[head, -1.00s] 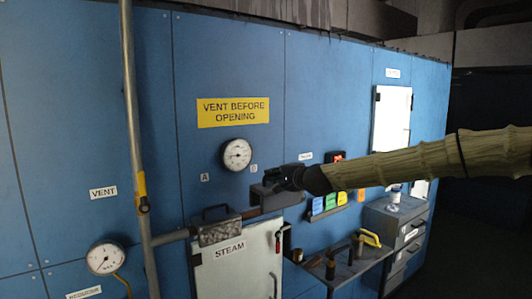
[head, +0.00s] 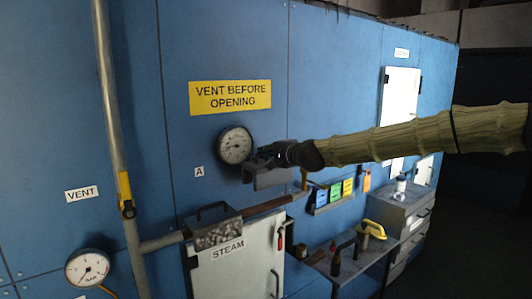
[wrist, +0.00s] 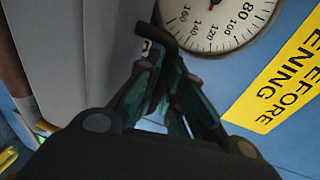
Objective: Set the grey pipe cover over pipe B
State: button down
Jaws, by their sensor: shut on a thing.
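The grey pipe cover (head: 272,178) is an angular, channel-like piece hanging under my gripper (head: 268,154). My gripper is shut on its black handle (wrist: 172,42). In the wrist view the cover's grey side (wrist: 85,50) fills the upper left. The cover is in the air in front of the blue wall, just right of and below the round gauge (head: 235,145). Below it runs a bare brown pipe stretch (head: 268,206), with a visible gap between them in the head view. Label A (head: 199,171) shows left of the cover; label B is hidden.
A speckled grey piece with a black handle (head: 218,233) sits on the pipe left of the bare stretch. The STEAM door (head: 235,265) is below. A vertical pipe (head: 115,130) stands left. A shelf with tools (head: 345,268) and a drawer cabinet (head: 398,215) are right.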

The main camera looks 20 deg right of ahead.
jog(key=shift+s, duration=0.2)
jog(key=shift+f+b, duration=0.35)
jog(key=shift+b, duration=0.15)
jog(key=shift+f+b, duration=2.1)
jog(key=shift+f, duration=0.4)
jog(key=shift+a+b, duration=0.1)
jog(key=shift+b, duration=0.4)
jog(key=shift+f+b, duration=3)
jog(key=shift+f, duration=0.55)
dwell(0.4)
jog(key=c, duration=1.5)
grip_release()
jog(key=shift+s, duration=0.1)
